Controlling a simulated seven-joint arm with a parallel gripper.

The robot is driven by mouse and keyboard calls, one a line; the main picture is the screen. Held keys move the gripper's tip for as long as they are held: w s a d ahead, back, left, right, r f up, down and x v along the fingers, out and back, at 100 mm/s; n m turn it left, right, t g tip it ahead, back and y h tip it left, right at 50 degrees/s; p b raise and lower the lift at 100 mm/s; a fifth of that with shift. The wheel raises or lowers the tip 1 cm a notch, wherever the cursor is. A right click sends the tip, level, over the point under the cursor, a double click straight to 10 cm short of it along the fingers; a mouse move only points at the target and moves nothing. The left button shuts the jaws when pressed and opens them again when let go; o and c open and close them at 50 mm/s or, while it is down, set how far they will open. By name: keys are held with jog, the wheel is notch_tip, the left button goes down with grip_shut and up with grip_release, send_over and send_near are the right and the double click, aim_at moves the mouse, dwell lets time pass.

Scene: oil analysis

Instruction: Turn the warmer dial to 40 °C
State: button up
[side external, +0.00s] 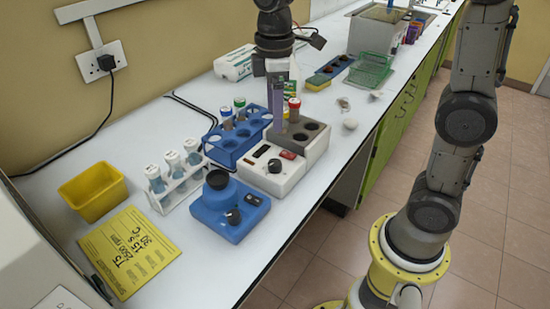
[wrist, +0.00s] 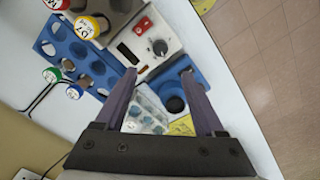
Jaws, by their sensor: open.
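The warmer (side external: 290,178) is a white box with a grey block of wells on top. It stands mid-bench in the side view. Its front panel has a small dark dial (side external: 275,165), a dark display and a red switch (side external: 288,155). In the wrist view the dial (wrist: 160,47) lies just beyond and between the fingertips, with the red switch (wrist: 143,25) above it. The dial's setting is too small to read. My gripper (wrist: 158,74) is open and empty, with purple fingers pointing down. In the side view my gripper (side external: 278,122) is above the warmer, apart from the dial.
A blue mixer (side external: 230,208) with a black cup stands close in front of the warmer. A blue rack (side external: 236,138) with capped tubes is to its left, and a white tube rack (side external: 180,180) beyond that. A yellow bin (side external: 93,192) and yellow card (side external: 130,250) lie farther left.

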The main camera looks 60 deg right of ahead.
aim_at(275, 162)
notch_tip(275, 162, down, 13)
jog(key=shift+f, duration=0.2)
dwell(0.3)
grip_shut()
